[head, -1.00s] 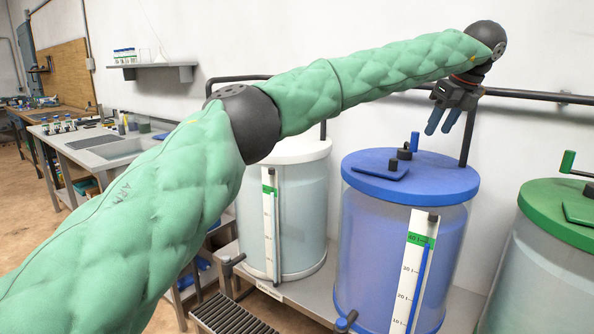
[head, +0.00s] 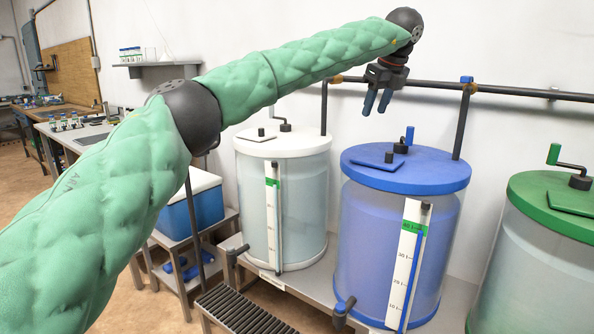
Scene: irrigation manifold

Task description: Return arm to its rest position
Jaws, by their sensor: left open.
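My left arm comes in from the left in a green quilted sleeve and reaches across the upper middle of the head view. My left gripper (head: 377,101) hangs at its end with its blue fingers pointing down. It is open with nothing between the fingers. It is in front of the wall, above the gap between the white-lidded tank (head: 283,205) and the blue-lidded tank (head: 400,225), touching neither as far as I can see. My right gripper is not in view.
A dark pipe (head: 520,95) runs along the wall behind the gripper. A green-lidded tank (head: 545,265) stands at the right. A blue cooler (head: 192,208) sits on a stand at the left, near a black slatted grate (head: 240,315). A wall shelf (head: 160,67) holds small bottles.

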